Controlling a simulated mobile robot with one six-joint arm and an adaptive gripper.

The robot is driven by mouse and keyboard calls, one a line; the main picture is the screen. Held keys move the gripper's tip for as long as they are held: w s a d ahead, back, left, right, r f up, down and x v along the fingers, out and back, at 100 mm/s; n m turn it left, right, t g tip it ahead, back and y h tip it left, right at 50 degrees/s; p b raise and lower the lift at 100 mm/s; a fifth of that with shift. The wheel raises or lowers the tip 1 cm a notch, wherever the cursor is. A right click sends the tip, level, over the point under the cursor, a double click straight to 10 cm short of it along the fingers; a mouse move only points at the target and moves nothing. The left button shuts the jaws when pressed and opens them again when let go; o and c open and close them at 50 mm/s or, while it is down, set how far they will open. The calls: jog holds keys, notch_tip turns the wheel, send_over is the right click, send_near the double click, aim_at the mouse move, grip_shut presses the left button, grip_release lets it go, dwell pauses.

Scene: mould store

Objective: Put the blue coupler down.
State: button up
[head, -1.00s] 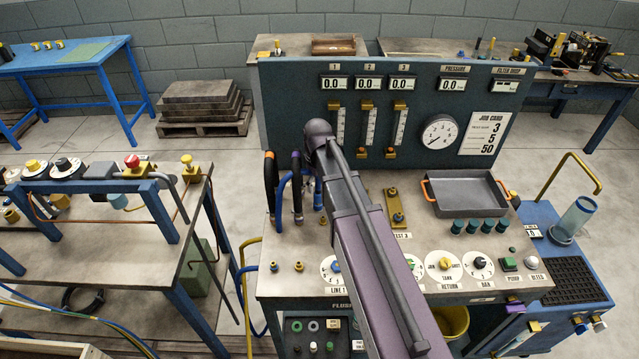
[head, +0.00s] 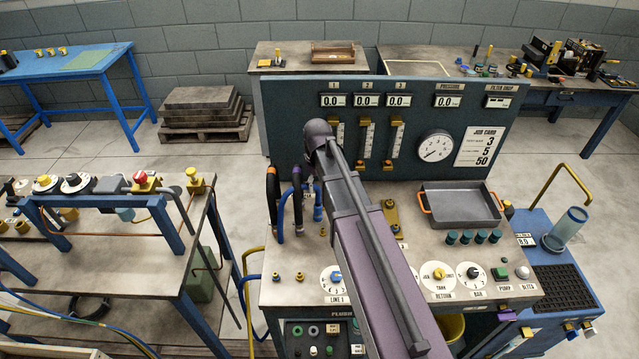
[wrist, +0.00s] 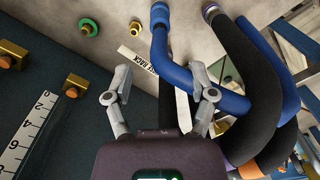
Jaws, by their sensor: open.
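My gripper (wrist: 164,88) is open in the wrist view, with its two fingers spread apart. A blue hose passes between and behind the fingers and bends to the right behind the right finger. Its blue end, which looks like the blue coupler (wrist: 160,18), meets the pale surface beside the rack label (wrist: 138,58). The fingers are not closed on it; whether the right finger touches the hose I cannot tell. In the head view a blue piece (head: 318,205) shows just below my arm's end, which largely hides my gripper.
Black hoses (wrist: 255,75) hang close on the right in the wrist view. A gauge panel (head: 285,110) stands behind the bench. A grey tray (head: 460,222) and several teal caps (head: 466,237) sit on the right. Dials (head: 335,281) line the bench front.

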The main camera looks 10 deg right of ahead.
dwell(0.5)
jog(key=s+d+m, duration=0.2)
jog(key=s+m, duration=0.4)
jog(key=s, duration=0.9)
jog(key=shift+s+m, duration=0.4)
